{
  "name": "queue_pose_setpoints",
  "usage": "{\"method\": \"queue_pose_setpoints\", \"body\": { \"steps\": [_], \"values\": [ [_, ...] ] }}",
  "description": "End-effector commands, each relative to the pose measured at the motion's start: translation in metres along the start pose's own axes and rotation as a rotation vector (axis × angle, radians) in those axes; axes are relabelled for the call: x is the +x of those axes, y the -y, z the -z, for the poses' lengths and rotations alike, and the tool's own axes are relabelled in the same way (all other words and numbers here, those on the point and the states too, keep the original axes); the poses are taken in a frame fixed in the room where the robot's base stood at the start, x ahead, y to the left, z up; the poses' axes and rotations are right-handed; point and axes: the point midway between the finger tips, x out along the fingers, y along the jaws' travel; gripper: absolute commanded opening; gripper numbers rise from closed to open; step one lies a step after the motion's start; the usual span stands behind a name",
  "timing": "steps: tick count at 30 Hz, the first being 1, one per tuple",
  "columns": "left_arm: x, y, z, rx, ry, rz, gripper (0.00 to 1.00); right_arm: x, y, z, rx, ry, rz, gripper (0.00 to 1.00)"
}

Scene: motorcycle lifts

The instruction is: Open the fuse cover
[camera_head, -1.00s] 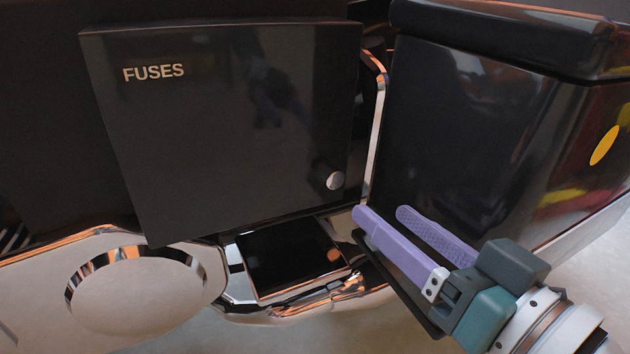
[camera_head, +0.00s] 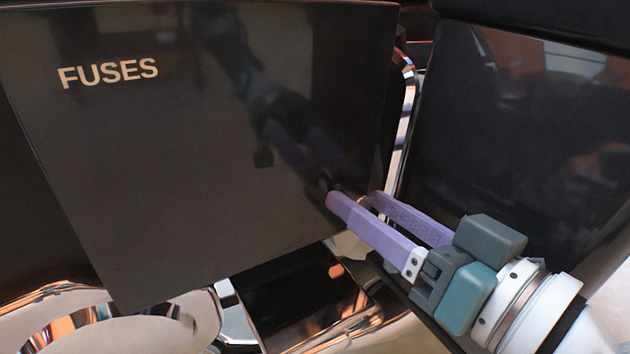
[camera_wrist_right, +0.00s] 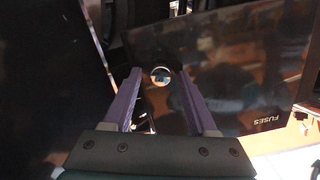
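The fuse cover (camera_head: 190,170) is a glossy black panel marked FUSES, filling the left and middle of the head view; it looks shut. In the wrist view the cover (camera_wrist_right: 235,65) lies ahead and to the right. Its round silver knob (camera_wrist_right: 160,76) shows there between the fingertips; in the head view the knob is hidden behind the near finger. My right gripper (camera_head: 355,198), with purple fingers, is open at the cover's lower right corner. In the wrist view the right gripper (camera_wrist_right: 158,72) has a finger on each side of the knob. My left gripper is out of view.
A large dark glossy case (camera_head: 520,130) stands close to the right of the cover and gripper. A chrome frame bar (camera_head: 405,115) runs between them. Chrome parts (camera_head: 190,320) lie under the cover.

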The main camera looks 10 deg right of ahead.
Motion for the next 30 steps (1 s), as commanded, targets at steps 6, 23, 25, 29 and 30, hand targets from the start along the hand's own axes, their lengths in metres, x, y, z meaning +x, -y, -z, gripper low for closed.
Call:
{"method": "queue_pose_setpoints", "body": {
  "steps": [6,23,25,29,30],
  "values": [
    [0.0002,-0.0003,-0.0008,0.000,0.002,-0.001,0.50,0.0001,0.0000,0.0001,0.000,-0.001,0.000,0.32],
    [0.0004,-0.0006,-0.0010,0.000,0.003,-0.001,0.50,0.0001,0.0000,0.0000,0.000,0.000,0.000,0.00],
    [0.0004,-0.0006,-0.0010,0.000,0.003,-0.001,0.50,0.0001,0.0000,0.0000,0.000,0.000,0.000,0.00],
    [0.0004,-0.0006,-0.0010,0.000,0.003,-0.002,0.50,0.0001,0.0000,-0.0001,0.000,0.000,0.000,0.00],
    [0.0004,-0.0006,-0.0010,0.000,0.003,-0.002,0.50,0.0001,0.0000,-0.0001,0.000,0.000,0.000,0.00]
  ]
}}
